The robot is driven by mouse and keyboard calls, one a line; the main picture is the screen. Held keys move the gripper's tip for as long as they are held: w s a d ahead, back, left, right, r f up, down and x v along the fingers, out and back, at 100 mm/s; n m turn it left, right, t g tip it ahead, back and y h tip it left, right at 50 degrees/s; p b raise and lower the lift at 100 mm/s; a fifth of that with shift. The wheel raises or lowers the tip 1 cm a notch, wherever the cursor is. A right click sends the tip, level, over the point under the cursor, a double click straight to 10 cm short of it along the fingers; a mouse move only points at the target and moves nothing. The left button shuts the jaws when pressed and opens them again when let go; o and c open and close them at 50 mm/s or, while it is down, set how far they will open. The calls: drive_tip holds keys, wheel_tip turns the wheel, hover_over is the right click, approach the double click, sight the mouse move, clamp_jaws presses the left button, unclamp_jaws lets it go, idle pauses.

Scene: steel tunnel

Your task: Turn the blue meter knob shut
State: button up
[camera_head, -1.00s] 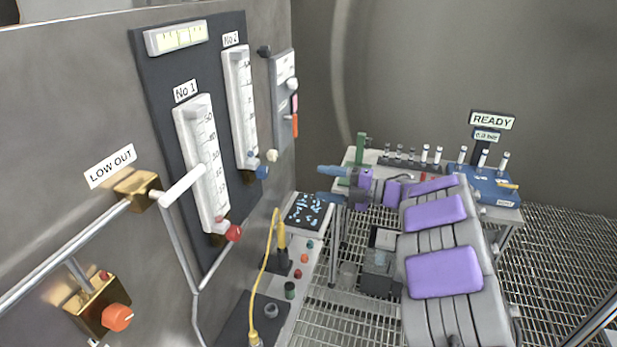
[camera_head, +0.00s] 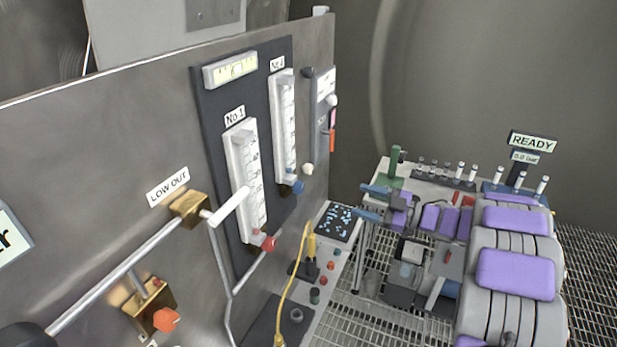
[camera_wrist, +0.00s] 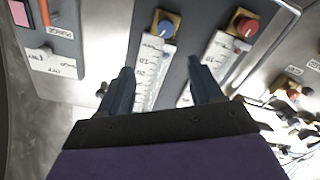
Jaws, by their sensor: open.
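The blue meter knob (camera_head: 297,187) sits at the foot of the No 2 meter (camera_head: 284,125) on the dark backing of the steel panel. In the wrist view the blue knob (camera_wrist: 165,28) is at the top, beyond the fingers and between their lines. My gripper (camera_head: 369,203) is to the right of the knob, its fingers pointing left toward the panel. In the wrist view my gripper (camera_wrist: 163,86) is open and empty, with two dark fingers apart. It is clear of the knob; the exact gap is hard to tell.
A red knob (camera_head: 266,243) is at the foot of the No 1 meter (camera_head: 246,180). A white lever (camera_head: 229,206) sticks out left of it. A yellow cable (camera_head: 292,285) rises below. A bench (camera_head: 425,187) with vials and a READY sign (camera_head: 532,143) stands behind my arm.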

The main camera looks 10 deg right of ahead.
drive_tip(key=m, duration=0.3)
drive_tip(key=b, duration=0.1)
approach(302, 188)
drive_tip(key=x, duration=1)
drive_tip(key=shift+w+d, duration=0.1)
drive_tip(key=shift+c, duration=0.3)
drive_tip(key=c, duration=1)
drive_tip(key=shift+d+f+n+b, duration=0.1)
drive_tip(key=shift+f+n+b, duration=0.05)
drive_tip(key=shift+n+b, duration=1.4)
drive_tip(key=shift+n, duration=0.75)
drive_tip(key=o, duration=1.1)
drive_tip(key=shift+c, duration=0.2)
